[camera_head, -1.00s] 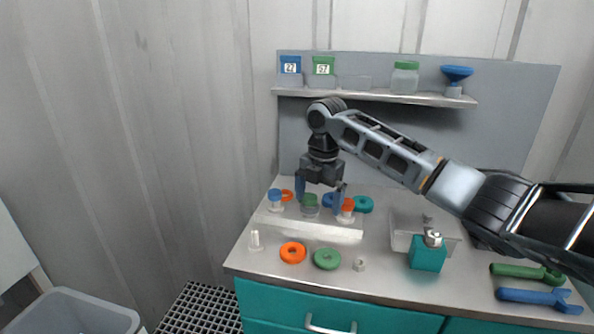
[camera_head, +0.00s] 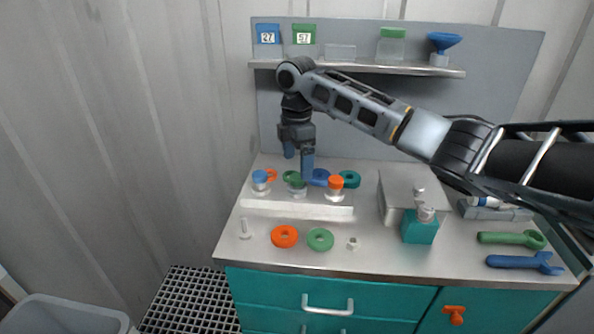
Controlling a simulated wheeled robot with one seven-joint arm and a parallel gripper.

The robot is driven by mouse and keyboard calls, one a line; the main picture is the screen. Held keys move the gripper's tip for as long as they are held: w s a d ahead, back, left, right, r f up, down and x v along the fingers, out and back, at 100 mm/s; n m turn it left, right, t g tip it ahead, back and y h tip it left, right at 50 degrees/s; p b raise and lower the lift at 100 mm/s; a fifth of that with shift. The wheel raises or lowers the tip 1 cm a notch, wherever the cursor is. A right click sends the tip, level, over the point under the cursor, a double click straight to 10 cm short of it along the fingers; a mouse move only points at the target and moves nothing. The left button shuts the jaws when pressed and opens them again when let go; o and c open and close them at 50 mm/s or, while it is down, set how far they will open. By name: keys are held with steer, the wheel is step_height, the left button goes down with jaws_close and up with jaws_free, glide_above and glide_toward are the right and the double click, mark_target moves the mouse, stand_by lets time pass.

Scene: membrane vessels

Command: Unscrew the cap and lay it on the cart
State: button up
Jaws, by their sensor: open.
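Several small clear vessels with coloured caps stand on a pale raised rack (camera_head: 297,210) on the cart top. They have a blue cap (camera_head: 260,176), a green cap (camera_head: 297,182) and an orange cap (camera_head: 335,182). My gripper (camera_head: 298,167) is open and points down over the green-capped vessel. Its near finger comes down just behind or beside the green cap; I cannot tell whether it touches. The far finger sits higher, to the left. The jaws hold nothing that I can see. The cart (camera_head: 380,256) has a bare metal top and teal drawers.
An orange ring (camera_head: 285,236), a green ring (camera_head: 320,239) and a small nut (camera_head: 352,243) lie in front of the rack. A teal block (camera_head: 419,228), a green wrench (camera_head: 510,238) and a blue wrench (camera_head: 524,262) are at right. A shelf (camera_head: 356,68) crosses behind.

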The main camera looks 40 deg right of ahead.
mark_target(297, 176)
steer(key=m, duration=1.2)
steer(key=shift+f+b, duration=0.55)
steer(key=shift+f, duration=1.55)
